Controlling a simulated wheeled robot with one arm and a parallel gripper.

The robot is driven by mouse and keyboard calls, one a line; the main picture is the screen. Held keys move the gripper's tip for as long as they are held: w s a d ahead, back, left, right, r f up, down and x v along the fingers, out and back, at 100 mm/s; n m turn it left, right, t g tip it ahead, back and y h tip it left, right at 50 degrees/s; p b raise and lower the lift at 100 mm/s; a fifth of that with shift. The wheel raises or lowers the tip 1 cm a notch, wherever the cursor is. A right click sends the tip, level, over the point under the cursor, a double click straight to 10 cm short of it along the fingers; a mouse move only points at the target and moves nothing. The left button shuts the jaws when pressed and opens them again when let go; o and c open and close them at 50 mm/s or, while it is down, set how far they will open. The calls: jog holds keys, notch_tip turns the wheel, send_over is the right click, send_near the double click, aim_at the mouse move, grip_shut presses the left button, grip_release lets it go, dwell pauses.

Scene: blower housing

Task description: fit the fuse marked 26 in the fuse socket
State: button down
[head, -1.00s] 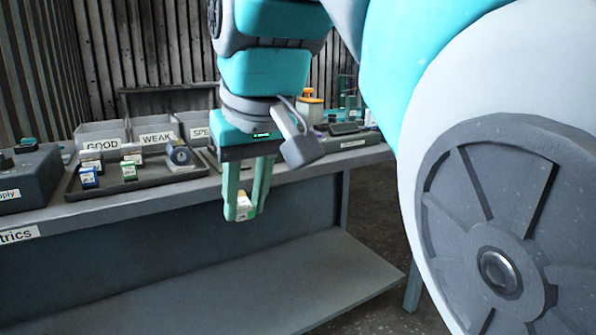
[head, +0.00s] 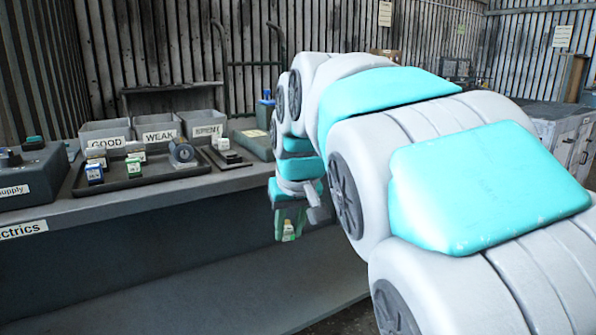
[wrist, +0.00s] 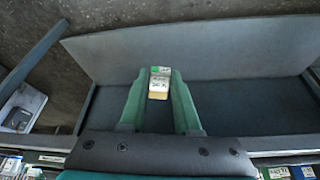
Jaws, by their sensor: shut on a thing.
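My gripper (head: 289,226) hangs in front of the bench's front edge, below the level of its top. In the wrist view its green fingers (wrist: 159,85) are shut on a small fuse (wrist: 159,83) with a white label, a green corner and a yellowish end. The fuse's marking is too small to read. In the head view the fuse (head: 288,234) shows only as a pale speck between the fingers. A small grey block with pale parts (head: 224,147) sits on the bench right of the tray; I cannot tell whether it is the fuse socket.
A dark tray (head: 120,184) on the bench holds several blue, green and white fuses and a round dial device (head: 181,151). Bins marked GOOD (head: 105,134) and WEAK (head: 158,128) stand behind, beside a third. A supply box (head: 30,178) stands left. A lower shelf lies below.

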jog(key=w+d+f+m, duration=0.1)
jog(key=d+f, duration=0.4)
jog(key=f, duration=0.5)
jog(key=w+d+f+m+h, duration=0.1)
jog(key=w+d+f, duration=0.2)
jog(key=d+f, duration=0.3)
jog(key=w+d+f+m, duration=0.1)
jog(key=d+f, duration=0.4)
jog(key=f, duration=1.1)
jog(key=shift+w+d+m, duration=0.3)
jog(key=shift+w+d, duration=0.05)
jog(key=shift+w, duration=0.1)
